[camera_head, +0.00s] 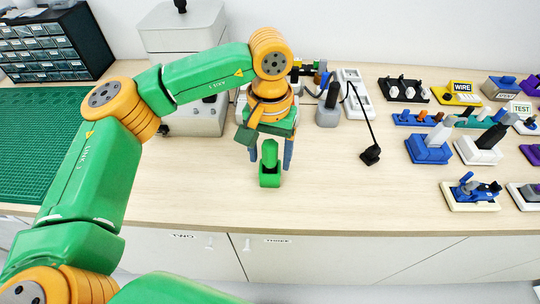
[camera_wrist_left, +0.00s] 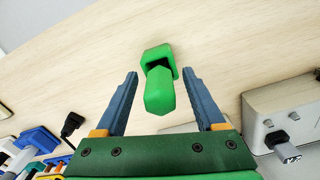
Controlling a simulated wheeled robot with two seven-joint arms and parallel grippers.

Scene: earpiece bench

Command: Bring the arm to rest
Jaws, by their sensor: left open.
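My left arm reaches in from the left over the bench, and its left gripper (camera_head: 270,163) points down with its two blue-grey fingers apart. A green piece (camera_head: 269,152) stands upright in a small green block-like holder (camera_head: 270,181) on the bench top, just by the fingertips. In the left wrist view the green piece (camera_wrist_left: 159,92) shows between the open fingers, with the holder (camera_wrist_left: 158,55) beyond it. I see no finger touching the piece. My right gripper is not in view.
The bench (camera_head: 330,205) is clear in front and right of the green holder. A black plug (camera_head: 370,155) on a cable lies to the right. Several coloured stands, including a blue one (camera_head: 428,148), fill the right side. A green mat (camera_head: 40,140) and drawer cabinet (camera_head: 50,45) are left.

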